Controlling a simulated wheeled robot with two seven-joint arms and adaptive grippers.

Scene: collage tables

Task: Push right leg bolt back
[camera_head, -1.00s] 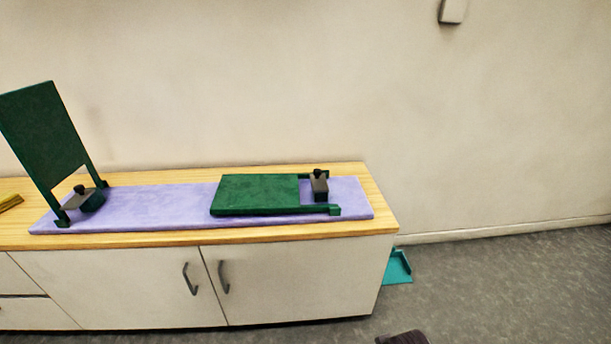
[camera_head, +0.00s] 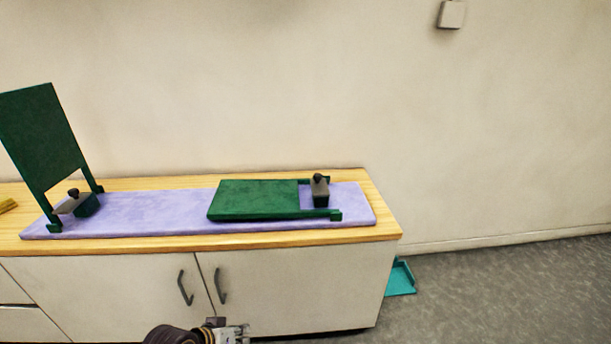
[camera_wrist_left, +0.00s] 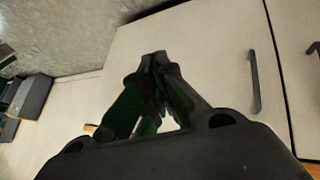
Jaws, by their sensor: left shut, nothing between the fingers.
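A purple board lies on the wooden counter top, with its bare middle showing (camera_head: 150,208). At its right, a green leg panel (camera_head: 260,198) lies flat. The right leg bolt (camera_head: 320,188), a grey slide with a dark knob on a green block, sits between that leg's arms. At the left end, another green leg panel (camera_head: 40,138) stands up, tilted, with a similar bolt (camera_head: 73,203) at its foot. My left gripper (camera_head: 232,334) is low in front of the cabinet doors, well away from the bolts. In the left wrist view its fingers (camera_wrist_left: 156,62) are shut and empty.
The white cabinet (camera_head: 300,285) has two dark door handles (camera_head: 221,286). A teal tray-like object (camera_head: 400,278) lies on the floor at the cabinet's right. A yellow object (camera_head: 7,205) is at the counter's far left. The floor at the right is open.

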